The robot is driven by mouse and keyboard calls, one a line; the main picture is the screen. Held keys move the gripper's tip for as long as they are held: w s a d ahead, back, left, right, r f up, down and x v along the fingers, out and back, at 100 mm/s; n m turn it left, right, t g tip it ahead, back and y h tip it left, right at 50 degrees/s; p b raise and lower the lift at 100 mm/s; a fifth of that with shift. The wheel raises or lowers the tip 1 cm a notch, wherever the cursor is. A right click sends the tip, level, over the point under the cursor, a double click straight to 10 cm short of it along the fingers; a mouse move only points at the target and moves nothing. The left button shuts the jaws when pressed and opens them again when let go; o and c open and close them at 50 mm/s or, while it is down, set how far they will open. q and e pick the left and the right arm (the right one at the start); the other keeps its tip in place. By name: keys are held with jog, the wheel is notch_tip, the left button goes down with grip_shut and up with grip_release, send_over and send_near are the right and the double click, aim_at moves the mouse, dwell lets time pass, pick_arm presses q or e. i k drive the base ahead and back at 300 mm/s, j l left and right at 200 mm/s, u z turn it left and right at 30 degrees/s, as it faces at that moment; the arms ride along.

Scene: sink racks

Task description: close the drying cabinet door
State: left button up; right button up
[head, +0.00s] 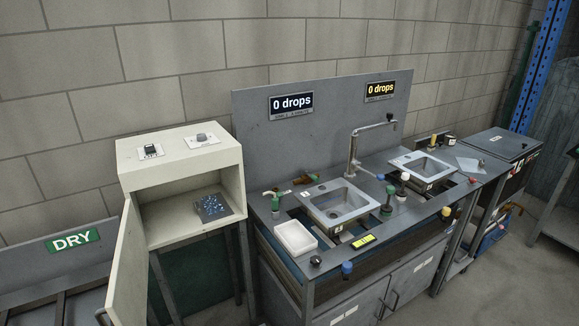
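The drying cabinet (183,150) is a cream box on legs left of the sink counter. Its door (127,262) stands open, hinged at the left side and swung out toward the viewer. A dark handle (102,316) shows at the door's lower left edge. Inside, a dark tray (212,207) with small bluish pieces rests on the cabinet floor. Neither of my grippers is in view.
A counter with two sinks (338,202), taps and a white tray (295,238) stands to the right of the cabinet. A low grey unit with a green DRY sign (73,241) is at the left. Open floor (480,285) shows at the lower right.

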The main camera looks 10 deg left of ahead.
aim_at(125, 304)
jog(key=j+u, duration=0.5)
jog(key=j, duration=1.6)
jog(key=k+j+u, duration=0.25)
jog(key=k, duration=0.35)
jog(key=k+u, duration=0.15)
jog(key=u, duration=0.15)
jog(key=k+j+u, duration=0.1)
jog(key=u, duration=0.2)
jog(key=k+j, duration=0.05)
